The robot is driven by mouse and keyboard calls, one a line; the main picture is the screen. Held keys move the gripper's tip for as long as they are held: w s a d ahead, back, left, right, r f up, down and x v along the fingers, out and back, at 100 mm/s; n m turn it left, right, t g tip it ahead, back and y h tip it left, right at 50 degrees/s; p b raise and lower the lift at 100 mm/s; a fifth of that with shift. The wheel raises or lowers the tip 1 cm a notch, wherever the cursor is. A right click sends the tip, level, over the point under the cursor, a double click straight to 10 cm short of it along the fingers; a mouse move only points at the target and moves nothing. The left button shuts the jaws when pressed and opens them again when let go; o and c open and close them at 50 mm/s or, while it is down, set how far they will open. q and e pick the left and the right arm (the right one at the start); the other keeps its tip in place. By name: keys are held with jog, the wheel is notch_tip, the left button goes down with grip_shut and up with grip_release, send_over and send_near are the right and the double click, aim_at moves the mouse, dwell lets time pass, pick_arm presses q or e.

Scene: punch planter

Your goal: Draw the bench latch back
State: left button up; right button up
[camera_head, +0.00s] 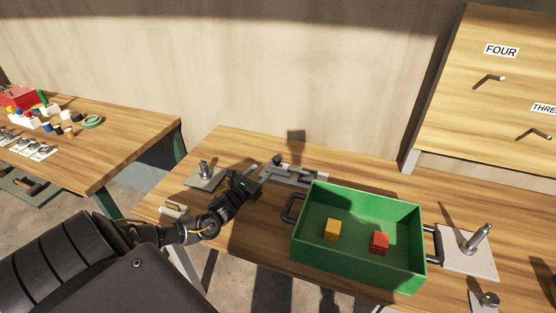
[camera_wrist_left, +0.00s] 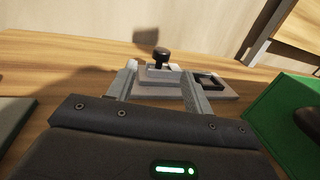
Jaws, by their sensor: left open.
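The bench latch (camera_head: 297,174) is a grey metal slide on a flat plate, lying on the wooden bench behind the green tray. In the left wrist view the latch (camera_wrist_left: 172,80) shows a black round knob (camera_wrist_left: 161,56) standing on it and a dark square frame (camera_wrist_left: 209,80) towards its right end. My left gripper (camera_head: 262,174) is at the latch's left end, low over the bench. In the wrist view its two grey fingers (camera_wrist_left: 160,88) are apart, with the knob beyond and between them. I cannot tell whether they touch the latch. My right gripper is not in view.
A green tray (camera_head: 358,268) with a yellow block (camera_head: 332,230) and a red block (camera_head: 380,242) stands right of my arm. A plate with a post (camera_head: 205,173) is behind-left. Another post plate (camera_head: 467,252) is at right. A cabinet (camera_head: 490,95) stands back right.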

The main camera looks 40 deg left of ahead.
aim_at(277, 158)
pick_arm(q)
jog(key=w, duration=0.4)
jog(key=shift+w+r+p, duration=0.1)
jog(key=shift+r+p, duration=0.05)
jog(key=shift+p, duration=0.25)
jog(key=w, duration=0.5)
jog(key=shift+w+a, duration=0.15)
jog(key=shift+a, duration=0.15)
jog(key=shift+w+f, duration=0.2)
jog(key=shift+w, duration=0.6)
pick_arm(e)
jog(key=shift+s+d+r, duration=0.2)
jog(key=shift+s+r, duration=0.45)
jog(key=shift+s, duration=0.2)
pick_arm(q)
jog(key=shift+a, duration=0.15)
grip_shut()
